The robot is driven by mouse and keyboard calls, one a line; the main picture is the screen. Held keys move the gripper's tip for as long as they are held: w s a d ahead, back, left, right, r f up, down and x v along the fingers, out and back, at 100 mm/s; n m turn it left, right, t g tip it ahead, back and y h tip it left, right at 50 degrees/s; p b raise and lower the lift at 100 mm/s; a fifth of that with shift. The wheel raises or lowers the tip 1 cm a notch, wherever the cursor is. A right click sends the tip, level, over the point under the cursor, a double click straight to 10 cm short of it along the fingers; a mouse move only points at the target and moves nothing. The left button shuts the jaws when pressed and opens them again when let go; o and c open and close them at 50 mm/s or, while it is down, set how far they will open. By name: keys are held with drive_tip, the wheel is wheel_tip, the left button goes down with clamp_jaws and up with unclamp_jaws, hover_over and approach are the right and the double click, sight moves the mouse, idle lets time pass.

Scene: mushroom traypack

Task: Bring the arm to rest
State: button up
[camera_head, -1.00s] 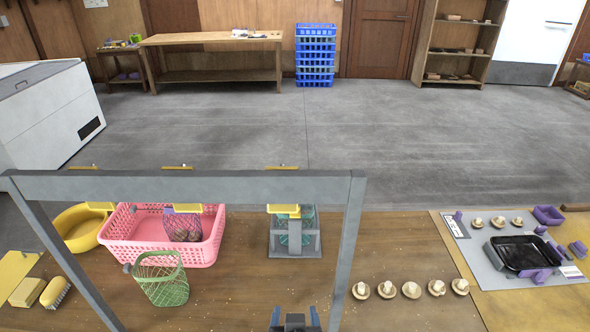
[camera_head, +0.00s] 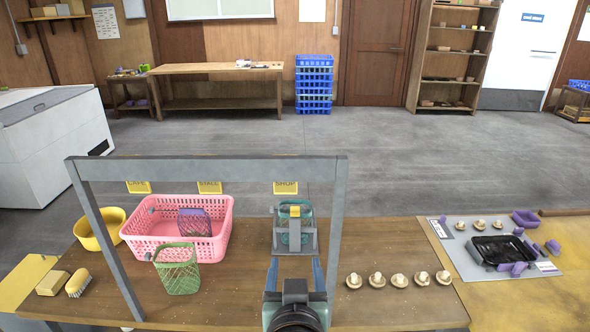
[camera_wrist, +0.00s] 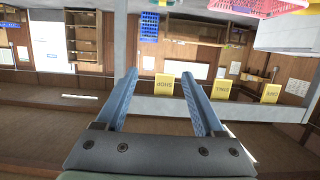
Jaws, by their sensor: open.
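My gripper (camera_head: 296,270) is at the bottom middle of the head view, above the wooden workbench (camera_head: 385,245). Its two blue fingers point away from me and stand apart with nothing between them. In the wrist view, the open fingers (camera_wrist: 168,100) show with an empty gap, and the room appears upside down behind them. A grey frame (camera_head: 215,168) stands just beyond my gripper, with yellow tags (camera_head: 286,188) hanging from its bar. A teal basket (camera_head: 296,230) sits in a grey stand past the fingertips.
A pink crate (camera_head: 135,243) holds a purple basket (camera_head: 194,222); a green basket (camera_head: 177,271) stands before it. Several mushrooms (camera_head: 398,280) line the bench at right. A black tray (camera_head: 500,249) lies on a grey mat further right. The bench between mushrooms and frame is clear.

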drive_tip(key=s+r+t, duration=0.2)
drive_tip(key=r+t, duration=0.2)
drive_tip(key=r, duration=0.9)
drive_tip(key=s+r+t, duration=0.2)
drive_tip(key=r+t, duration=0.1)
drive_tip(key=r, duration=1)
drive_tip(key=s+r+t, duration=0.5)
drive_tip(key=s+r, duration=0.6)
drive_tip(key=r, duration=0.4)
drive_tip(key=shift+s, duration=0.2)
drive_tip(key=shift+a, duration=0.1)
